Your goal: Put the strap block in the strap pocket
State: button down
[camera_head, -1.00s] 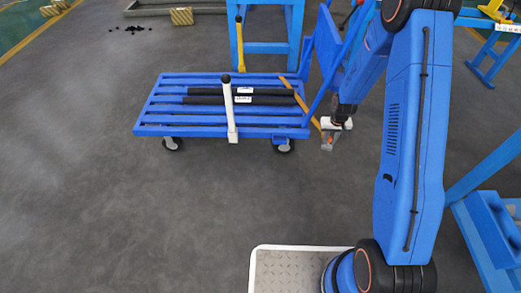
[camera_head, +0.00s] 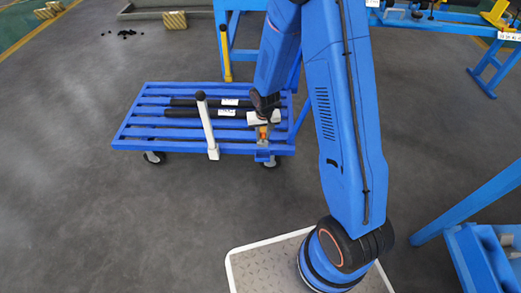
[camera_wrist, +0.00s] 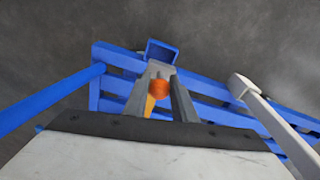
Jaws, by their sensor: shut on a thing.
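My gripper (camera_head: 263,138) is shut on a small piece, seemingly the strap block, over the near right corner of the blue cart. In the wrist view the block (camera_wrist: 159,88) shows an orange round face between the two grey fingers of my gripper (camera_wrist: 158,80). Its full shape is partly hidden by the fingers. A square open blue box, seemingly the strap pocket (camera_wrist: 162,48), is on the cart's edge just beyond the fingertips. The block appears above or beside it; I cannot tell the height.
The blue slatted cart (camera_head: 135,130) carries dark bars (camera_head: 195,113). A white post with a dark knob (camera_head: 207,130) stands at its front edge, left of my gripper. A yellow post (camera_head: 225,55) is behind. Grey floor in front is clear.

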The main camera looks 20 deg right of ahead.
aim_at(263, 146)
jog(key=shift+f, duration=4.7)
jog(key=c, duration=1.5)
grip_release()
jog(key=shift+f, duration=0.1)
jog(key=shift+o, duration=0.2)
